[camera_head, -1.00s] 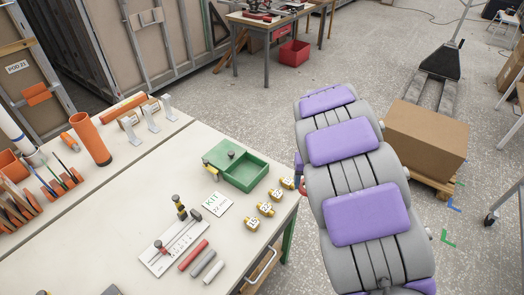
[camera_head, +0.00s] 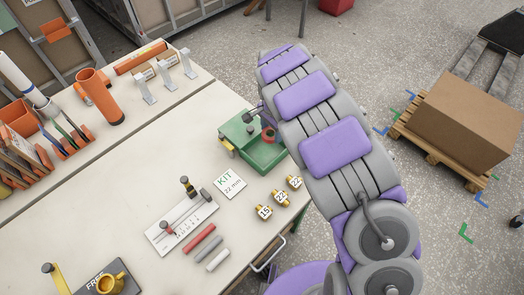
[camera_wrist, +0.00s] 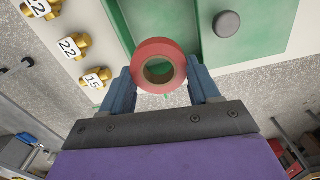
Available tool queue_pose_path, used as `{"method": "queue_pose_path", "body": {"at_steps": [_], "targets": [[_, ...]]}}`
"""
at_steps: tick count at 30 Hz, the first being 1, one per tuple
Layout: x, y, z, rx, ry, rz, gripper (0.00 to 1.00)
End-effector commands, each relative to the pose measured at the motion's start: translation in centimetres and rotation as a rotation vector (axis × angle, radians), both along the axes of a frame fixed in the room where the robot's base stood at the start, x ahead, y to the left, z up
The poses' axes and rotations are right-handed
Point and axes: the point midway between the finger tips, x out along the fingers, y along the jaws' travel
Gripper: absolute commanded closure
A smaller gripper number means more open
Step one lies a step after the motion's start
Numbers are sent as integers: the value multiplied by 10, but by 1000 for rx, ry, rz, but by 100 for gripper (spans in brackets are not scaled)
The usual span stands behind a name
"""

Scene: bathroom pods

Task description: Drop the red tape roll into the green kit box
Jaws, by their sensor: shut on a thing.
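The red tape roll (camera_wrist: 159,66) is held between the two blue fingers of my gripper (camera_wrist: 162,82) in the wrist view. In the head view the roll (camera_head: 268,135) shows at the right part of the green kit box (camera_head: 262,157), and my arm hides most of the gripper. The box stands near the table's right edge, with an open compartment and a covered part bearing a dark knob. In the wrist view, green of the box (camera_wrist: 255,35) lies behind the roll and shows through its hole. The roll's exact height over the compartment is hard to tell.
Several brass fittings (camera_head: 264,211) and a KIT card (camera_head: 229,182) lie in front of the box. A ruler jig (camera_head: 181,222) and short rods (camera_head: 201,238) lie nearer. An orange tube (camera_head: 100,97) stands at the left. A cardboard carton (camera_head: 468,115) on a pallet is right.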

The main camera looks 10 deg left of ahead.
Motion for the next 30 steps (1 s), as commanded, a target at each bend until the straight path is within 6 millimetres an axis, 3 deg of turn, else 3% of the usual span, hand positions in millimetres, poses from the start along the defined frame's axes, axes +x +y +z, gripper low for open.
{"method": "queue_pose_path", "body": {"at_steps": [18,28,29,30], "targets": [[-1,4,-57,-5,3,-1,68],[-1,1,-60,-2,1,-2,68],[0,1,-60,-2,0,-2,38],[0,1,-60,-2,0,-2,34]]}}
